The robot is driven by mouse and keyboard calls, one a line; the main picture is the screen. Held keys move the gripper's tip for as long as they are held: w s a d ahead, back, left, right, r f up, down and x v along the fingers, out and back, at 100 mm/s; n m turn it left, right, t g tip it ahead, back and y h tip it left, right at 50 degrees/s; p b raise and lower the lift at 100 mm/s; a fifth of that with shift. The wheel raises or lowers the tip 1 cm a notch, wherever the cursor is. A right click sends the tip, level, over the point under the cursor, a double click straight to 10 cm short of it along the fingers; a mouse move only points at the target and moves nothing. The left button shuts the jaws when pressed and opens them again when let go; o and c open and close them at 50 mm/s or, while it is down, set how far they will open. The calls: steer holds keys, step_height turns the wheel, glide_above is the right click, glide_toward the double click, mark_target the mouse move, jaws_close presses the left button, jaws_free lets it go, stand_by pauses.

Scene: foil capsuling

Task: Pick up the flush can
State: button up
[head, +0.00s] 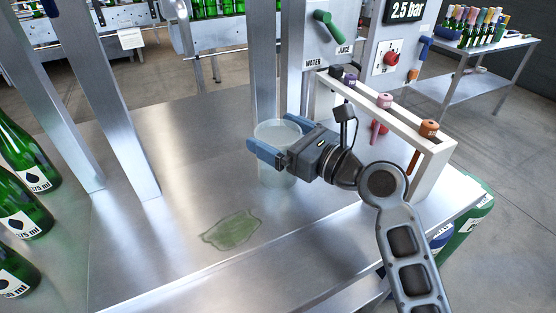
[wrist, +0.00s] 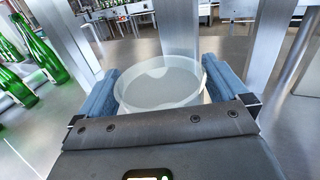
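The flush can is a translucent, whitish, round open-topped vessel (head: 278,134), upright at the table's middle. It also shows in the wrist view (wrist: 160,84), between the fingers. My gripper (head: 281,140) reaches it from the right, with one blue finger in front of the can and the other behind. In the wrist view my gripper (wrist: 160,88) has its fingers spread to the palm's outer ends, one on each side of the can. Whether either finger touches the wall is not clear. The can's base appears to be on the tabletop.
The steel table (head: 160,215) has a flat greenish patch (head: 232,229) in front of the can. A white rack (head: 405,115) with coloured-capped tools stands behind my wrist. Steel posts (head: 118,110) rise at left and behind. Green bottles (head: 20,210) stand at far left.

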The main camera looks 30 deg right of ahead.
steer(key=c, duration=1.2)
